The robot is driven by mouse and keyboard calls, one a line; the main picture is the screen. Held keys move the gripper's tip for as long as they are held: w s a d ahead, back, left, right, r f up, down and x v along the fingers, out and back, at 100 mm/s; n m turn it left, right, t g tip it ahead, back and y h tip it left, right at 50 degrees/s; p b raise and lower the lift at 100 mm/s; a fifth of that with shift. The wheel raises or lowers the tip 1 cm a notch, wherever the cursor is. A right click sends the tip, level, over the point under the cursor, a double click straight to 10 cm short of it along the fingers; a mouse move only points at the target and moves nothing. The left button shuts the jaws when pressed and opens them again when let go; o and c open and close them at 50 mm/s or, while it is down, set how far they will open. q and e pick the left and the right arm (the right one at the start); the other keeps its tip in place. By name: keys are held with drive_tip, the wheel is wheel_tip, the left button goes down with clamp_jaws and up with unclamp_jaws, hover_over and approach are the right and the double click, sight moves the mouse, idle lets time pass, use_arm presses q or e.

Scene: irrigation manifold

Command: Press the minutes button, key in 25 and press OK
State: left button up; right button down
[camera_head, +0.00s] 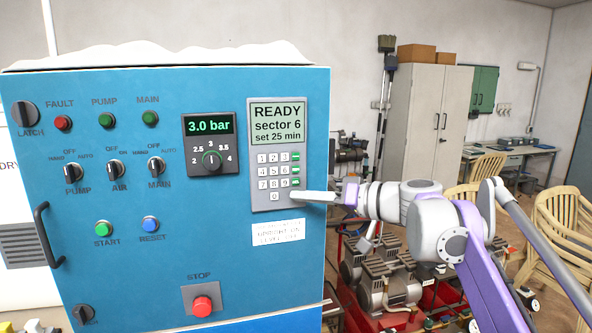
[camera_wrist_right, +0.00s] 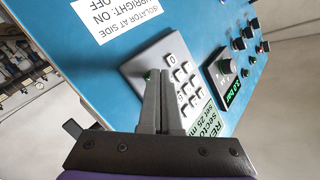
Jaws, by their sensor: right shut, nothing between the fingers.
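The grey keypad panel (camera_head: 256,200) is on the blue cabinet front, with white number keys (camera_head: 271,170) and a column of green buttons (camera_head: 296,169) at their right. Its display (camera_head: 278,122) reads "READY, sector 6, set 25 min". My right gripper (camera_head: 283,197) is shut and empty, reaching in from the right with its fingertips at the keypad's lower part. In the right wrist view, its fingertips (camera_wrist_right: 157,74) are beside a green button (camera_wrist_right: 148,77); I cannot tell whether they touch it. The fingers hide some keys there. My left gripper is not in view.
A pressure dial (camera_head: 211,160) under a "3.0 bar" readout is left of the keypad. Switches and lamps fill the cabinet's left side. A red STOP button (camera_head: 202,306) is low down. Pumps (camera_head: 385,275) stand to the right, with wooden chairs beyond.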

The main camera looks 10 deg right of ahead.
idle(0.5)
drive_tip(key=shift+s, duration=0.7)
drive_tip(key=s, duration=0.5)
drive_tip(key=shift+d, duration=0.1)
idle(0.4)
drive_tip(key=s+f+g+h, duration=0.1)
drive_tip(key=s+f+h, duration=0.3)
drive_tip(key=f, duration=1)
drive_tip(key=s+d+f+m+g+h, duration=0.1)
drive_tip(key=s+f+h, duration=0.3)
drive_tip(key=s+f, duration=0.5)
drive_tip(key=s+f+m+g+h, duration=0.1)
drive_tip(key=s+f+h, duration=0.3)
drive_tip(key=f, duration=1.4)
drive_tip(key=s+g, duration=0.1)
drive_tip(key=s, duration=0.2)
drive_tip(key=shift+s+d+f+g, duration=0.3)
drive_tip(key=shift+d+g, duration=0.05)
drive_tip(key=shift+g, duration=0.05)
